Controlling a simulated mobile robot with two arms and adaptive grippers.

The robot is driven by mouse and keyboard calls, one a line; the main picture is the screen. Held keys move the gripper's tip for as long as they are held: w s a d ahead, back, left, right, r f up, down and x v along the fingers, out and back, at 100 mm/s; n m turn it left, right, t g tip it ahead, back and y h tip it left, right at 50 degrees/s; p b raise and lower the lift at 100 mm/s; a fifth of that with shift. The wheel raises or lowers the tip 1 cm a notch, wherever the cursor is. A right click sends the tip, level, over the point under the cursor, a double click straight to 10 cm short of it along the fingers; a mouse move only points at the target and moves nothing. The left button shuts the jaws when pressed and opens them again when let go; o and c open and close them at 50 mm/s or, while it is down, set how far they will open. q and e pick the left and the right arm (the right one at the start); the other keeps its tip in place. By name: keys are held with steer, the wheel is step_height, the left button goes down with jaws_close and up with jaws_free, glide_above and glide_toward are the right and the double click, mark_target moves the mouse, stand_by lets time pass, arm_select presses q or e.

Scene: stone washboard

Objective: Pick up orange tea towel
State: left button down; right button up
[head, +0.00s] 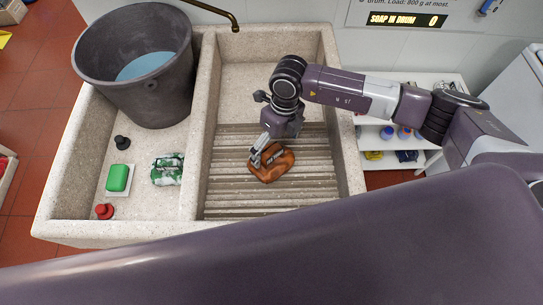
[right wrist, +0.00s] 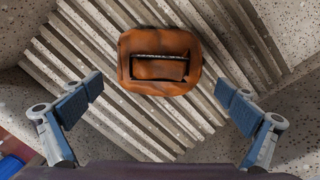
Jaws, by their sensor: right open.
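The orange tea towel (head: 271,163) lies bunched on the ribbed washboard in the right basin of the stone sink. In the right wrist view the towel (right wrist: 159,62) shows as a rounded orange-brown bundle with a dark slot across its middle. My right gripper (head: 265,158) is over the towel in the head view, partly covering it. In the right wrist view its blue-padded fingers (right wrist: 158,104) are wide apart and empty, with the towel beyond them. I cannot tell the exact gap between fingertips and towel. My left gripper is not in view.
The ribbed washboard (head: 225,190) fills the lower right basin. The left basin holds a dark bucket (head: 150,95) of water, a green block (head: 118,177), a green-white bundle (head: 167,170), a red-topped item (head: 104,211) and a black stopper (head: 122,142). A white shelf (head: 385,140) stands to the right.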

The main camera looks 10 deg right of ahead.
mark_target(273, 150)
steer(key=f, duration=0.1)
steer(key=f+p, duration=0.1)
steer(key=f, duration=0.1)
steer(key=shift+a+f, duration=0.3)
steer(key=shift+a, duration=0.1)
steer(key=shift+f, duration=0.55)
steer(key=shift+c, duration=0.8)
steer(key=c, duration=0.9)
steer(key=shift+w+r, duration=0.1)
step_height(273, 150, up, 20)
steer(key=b, duration=0.3)
